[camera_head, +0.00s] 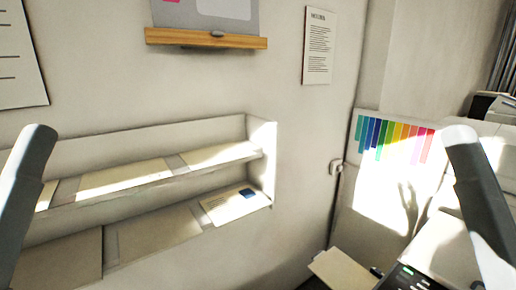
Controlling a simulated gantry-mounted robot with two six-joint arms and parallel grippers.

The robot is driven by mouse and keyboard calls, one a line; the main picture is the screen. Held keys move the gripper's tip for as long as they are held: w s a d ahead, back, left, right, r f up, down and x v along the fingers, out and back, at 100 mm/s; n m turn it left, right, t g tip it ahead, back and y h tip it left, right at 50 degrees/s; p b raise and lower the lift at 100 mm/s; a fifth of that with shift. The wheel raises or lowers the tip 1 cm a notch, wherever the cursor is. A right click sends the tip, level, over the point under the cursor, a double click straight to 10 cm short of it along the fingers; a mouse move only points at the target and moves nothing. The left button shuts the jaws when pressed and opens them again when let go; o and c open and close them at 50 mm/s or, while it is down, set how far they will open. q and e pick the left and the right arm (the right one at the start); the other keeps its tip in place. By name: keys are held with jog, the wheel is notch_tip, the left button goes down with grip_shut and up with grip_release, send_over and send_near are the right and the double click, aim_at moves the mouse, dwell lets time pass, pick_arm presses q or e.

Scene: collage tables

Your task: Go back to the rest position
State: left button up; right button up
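Neither of my grippers shows in the head view. Only grey rounded links of my arms are seen, one at the left edge and one at the right edge, both running down out of the picture. Whether the grippers are open or hold anything cannot be seen.
A two-level white wall shelf (262,150) holds several flat sheets or folders. A wooden ledge (205,39) under a grey board and a printed notice (318,46) are on the wall. A panel with coloured strips (392,139) stands at right, above a dark device (405,278) and beige flap (342,270).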

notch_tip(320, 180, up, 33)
jog(key=p, duration=2.9)
jog(key=shift+p, duration=0.3)
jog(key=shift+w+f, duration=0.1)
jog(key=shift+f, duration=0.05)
